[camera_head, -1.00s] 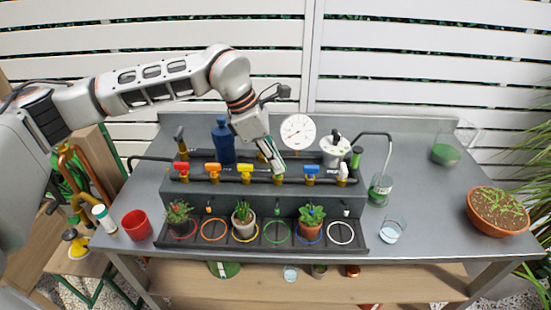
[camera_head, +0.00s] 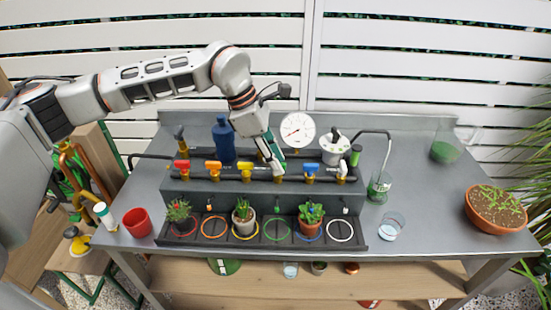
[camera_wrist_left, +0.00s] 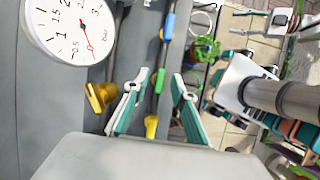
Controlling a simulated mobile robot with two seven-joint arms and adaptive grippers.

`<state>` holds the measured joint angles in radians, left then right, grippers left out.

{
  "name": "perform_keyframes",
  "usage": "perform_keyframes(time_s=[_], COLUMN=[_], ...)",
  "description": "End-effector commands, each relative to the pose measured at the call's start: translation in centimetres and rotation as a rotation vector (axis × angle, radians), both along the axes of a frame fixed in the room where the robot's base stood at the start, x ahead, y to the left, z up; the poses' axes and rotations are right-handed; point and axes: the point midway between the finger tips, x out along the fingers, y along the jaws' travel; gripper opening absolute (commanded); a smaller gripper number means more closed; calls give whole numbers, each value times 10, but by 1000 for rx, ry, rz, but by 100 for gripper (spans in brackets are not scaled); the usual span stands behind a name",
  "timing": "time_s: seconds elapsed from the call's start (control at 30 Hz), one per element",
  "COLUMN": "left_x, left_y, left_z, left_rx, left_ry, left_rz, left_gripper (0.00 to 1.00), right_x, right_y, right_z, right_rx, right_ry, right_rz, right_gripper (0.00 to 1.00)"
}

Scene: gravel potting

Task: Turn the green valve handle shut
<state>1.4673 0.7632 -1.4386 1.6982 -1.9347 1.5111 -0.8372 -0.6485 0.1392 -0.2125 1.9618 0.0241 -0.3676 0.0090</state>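The green valve handle (camera_wrist_left: 160,80) shows in the left wrist view on the dark pipe, between the blue handle (camera_wrist_left: 168,27) and the yellow handle (camera_wrist_left: 151,126). My left gripper (camera_wrist_left: 158,83) is open, with one finger on each side of the green handle; I cannot tell whether either finger touches it. In the head view the left gripper (camera_head: 279,163) reaches down over the valve row and hides most of the green handle. My right gripper is not in view.
Red (camera_head: 181,164), orange (camera_head: 213,166) and white (camera_head: 342,169) handles share the row. A pressure gauge (camera_head: 297,130) and blue bottle (camera_head: 223,140) stand behind. Potted plants sit on the black tray (camera_head: 190,240) in front.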

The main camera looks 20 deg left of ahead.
Motion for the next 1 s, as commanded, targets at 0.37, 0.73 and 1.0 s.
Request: perform_keyframes(time_s=[0.37, 0.73, 1.0], left_x=[-1, -8, -12], left_y=[5, 32, 43], left_z=[12, 78, 107], left_rx=[0, 1, 0], left_ry=[-1, -2, -1], left_rz=[1, 2, 1], left_gripper=[26, 26, 26], right_x=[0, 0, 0], right_y=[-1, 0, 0], right_z=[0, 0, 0], right_rx=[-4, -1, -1], right_ry=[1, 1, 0], right_rz=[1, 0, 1], right_gripper=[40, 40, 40])
